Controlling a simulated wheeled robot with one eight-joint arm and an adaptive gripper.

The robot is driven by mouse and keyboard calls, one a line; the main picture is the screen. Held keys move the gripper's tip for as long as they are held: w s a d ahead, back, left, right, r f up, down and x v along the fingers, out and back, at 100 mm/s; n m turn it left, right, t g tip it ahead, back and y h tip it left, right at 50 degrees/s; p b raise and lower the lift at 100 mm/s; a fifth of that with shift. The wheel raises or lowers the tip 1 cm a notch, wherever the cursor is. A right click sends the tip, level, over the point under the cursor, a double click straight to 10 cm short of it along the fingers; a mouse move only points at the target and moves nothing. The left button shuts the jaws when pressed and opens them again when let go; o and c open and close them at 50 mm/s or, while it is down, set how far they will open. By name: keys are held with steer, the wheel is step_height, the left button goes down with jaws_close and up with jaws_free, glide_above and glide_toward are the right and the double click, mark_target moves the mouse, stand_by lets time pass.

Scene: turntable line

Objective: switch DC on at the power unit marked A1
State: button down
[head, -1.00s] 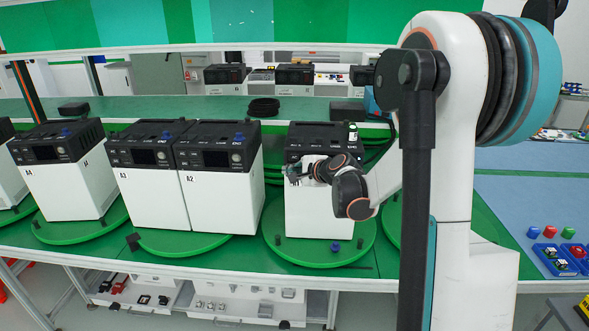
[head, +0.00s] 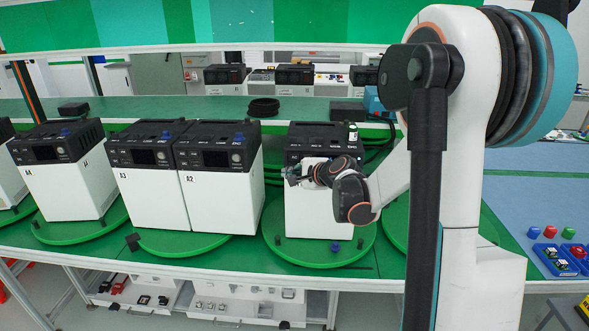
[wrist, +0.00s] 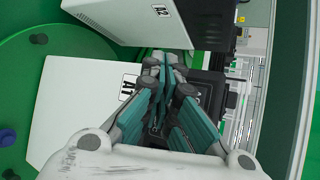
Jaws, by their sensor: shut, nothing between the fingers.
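The power unit A1 (head: 310,215) is a white box with a black top panel, standing on a green turntable disc (head: 270,245) in front of my arm. In the wrist view its white side (wrist: 80,115) fills the left, with a partly covered A1 label (wrist: 127,88). My gripper (head: 291,172) is at the upper front of this unit. In the wrist view the gripper (wrist: 163,62) has its fingers together and empty. The fingers and wrist cover much of the black panel (wrist: 210,90), so the DC switch and its position cannot be made out.
Unit A2 (head: 222,200) stands close to the left, beside A3 (head: 150,195); A4 (head: 70,190) is further left. Black cable (head: 263,107) lies coiled on the rear shelf. A blue tray (head: 555,260) with coloured buttons is at the right.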

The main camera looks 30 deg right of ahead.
steer(key=s+a, duration=0.1)
steer(key=s, duration=0.1)
steer(key=s+a, duration=0.1)
steer(key=s, duration=0.1)
steer(key=shift+a, duration=0.4)
steer(key=shift+s, duration=0.1)
stand_by(0.6)
